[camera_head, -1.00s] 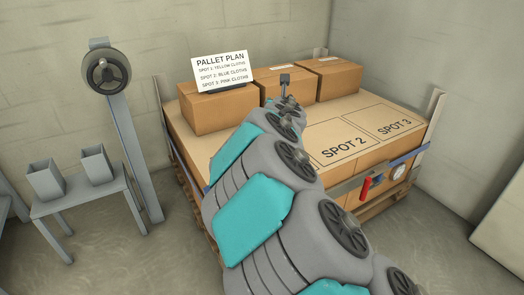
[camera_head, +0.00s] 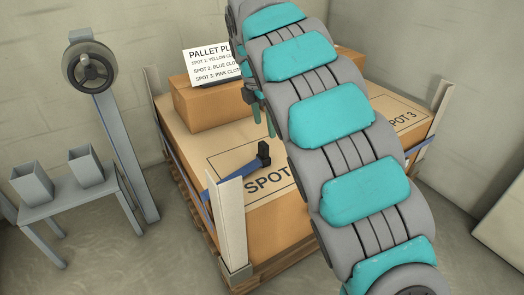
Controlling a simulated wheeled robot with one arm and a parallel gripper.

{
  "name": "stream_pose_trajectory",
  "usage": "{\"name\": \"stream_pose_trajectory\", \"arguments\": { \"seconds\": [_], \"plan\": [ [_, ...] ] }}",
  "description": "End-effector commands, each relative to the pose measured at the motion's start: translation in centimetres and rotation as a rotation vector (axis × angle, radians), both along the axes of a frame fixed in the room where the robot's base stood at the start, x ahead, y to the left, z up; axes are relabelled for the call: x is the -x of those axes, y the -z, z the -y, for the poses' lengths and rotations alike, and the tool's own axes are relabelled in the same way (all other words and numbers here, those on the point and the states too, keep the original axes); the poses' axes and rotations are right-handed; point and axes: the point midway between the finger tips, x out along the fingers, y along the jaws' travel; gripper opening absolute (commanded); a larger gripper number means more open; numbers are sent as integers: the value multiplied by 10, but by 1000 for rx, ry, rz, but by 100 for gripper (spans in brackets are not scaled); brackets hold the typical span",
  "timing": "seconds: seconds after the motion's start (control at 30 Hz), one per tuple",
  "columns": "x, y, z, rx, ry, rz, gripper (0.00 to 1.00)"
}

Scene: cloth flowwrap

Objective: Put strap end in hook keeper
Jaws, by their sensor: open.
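A blue strap (camera_head: 205,186) shows along the left side of the pallet load. A black piece with an upright end (camera_head: 246,165) lies over the box edge near the front corner, beside the strap; I cannot tell if it is the strap end or a hook. The hook keeper cannot be made out. My gripper (camera_head: 264,124) is small and partly behind my arm. Its greenish fingers point down, apart and empty, above the cardboard top and a little behind the black piece. More blue strap (camera_head: 419,151) shows at the right corner.
A pale corner post (camera_head: 232,222) stands at the front of the load. A carton (camera_head: 208,106) and the pallet plan sign (camera_head: 204,66) are behind. A grey table (camera_head: 72,196) with two bins and a reel stand (camera_head: 90,62) are at left. My arm covers the right middle.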

Motion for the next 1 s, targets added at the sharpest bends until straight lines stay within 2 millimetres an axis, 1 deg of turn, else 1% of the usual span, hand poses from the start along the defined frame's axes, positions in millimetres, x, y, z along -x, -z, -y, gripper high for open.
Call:
{"name": "stream_pose_trajectory", "arguments": {
  "seconds": [0.1, 0.2, 0.4, 0.57, 0.83, 0.9, 1.0],
  "plan": [
    [11, -3, -4, -20, -1, -51, 78],
    [14, 1, -3, -23, -1, -68, 78],
    [13, 20, -2, -22, -1, -67, 78],
    [13, 31, -1, -22, -1, -65, 78],
    [14, 68, 0, -22, 0, -64, 78],
    [14, 74, 1, -22, 0, -64, 78],
    [13, 75, 1, -22, 0, -64, 78]
  ]
}}
